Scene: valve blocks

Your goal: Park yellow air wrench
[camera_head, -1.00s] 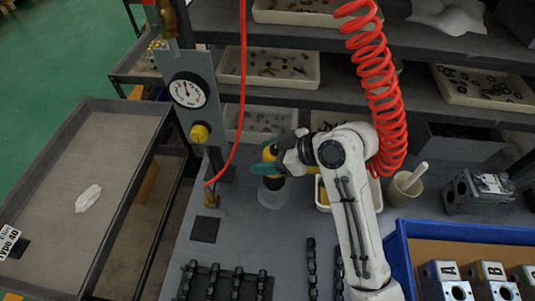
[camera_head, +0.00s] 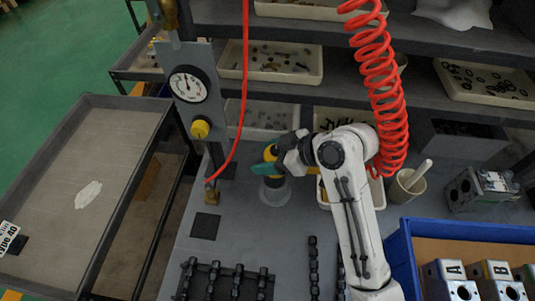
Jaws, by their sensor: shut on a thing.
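The yellow air wrench (camera_head: 269,154) is held by my gripper (camera_head: 279,158) near the middle of the grey bench. Its yellow body shows at the fingers, and its lower part is dark. It is above or inside a clear round holder (camera_head: 274,192) on the bench; I cannot tell how deep it sits. My gripper is shut on the wrench, with green-tipped fingers around it. My arm hides part of the wrench.
A gauge panel (camera_head: 187,85) with a yellow knob (camera_head: 200,129) stands left. A red hose (camera_head: 238,125) hangs beside it, and a red coiled hose (camera_head: 378,85) hangs near my arm. A blue crate (camera_head: 402,260) with lettered blocks is right. Black racks (camera_head: 237,283) lie in front.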

